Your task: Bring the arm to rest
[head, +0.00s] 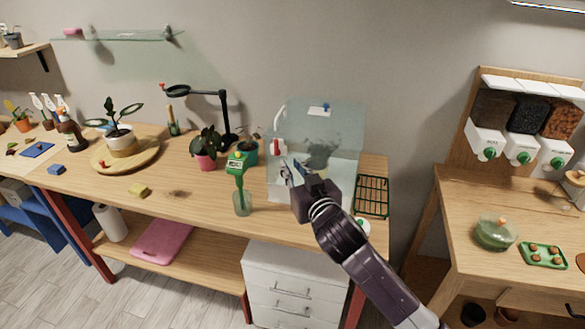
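My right arm reaches in from the lower right. My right gripper (291,172) is over the wooden bench (180,185), in front of the clear box (340,165) with its raised clear lid. The fingertips are small and overlap the box's front, so I cannot tell whether they are open or shut, or whether they touch it. No held object can be made out. My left gripper is not in view.
A green wire rack (371,196) lies right of the box. A second bench (480,205) is at right.

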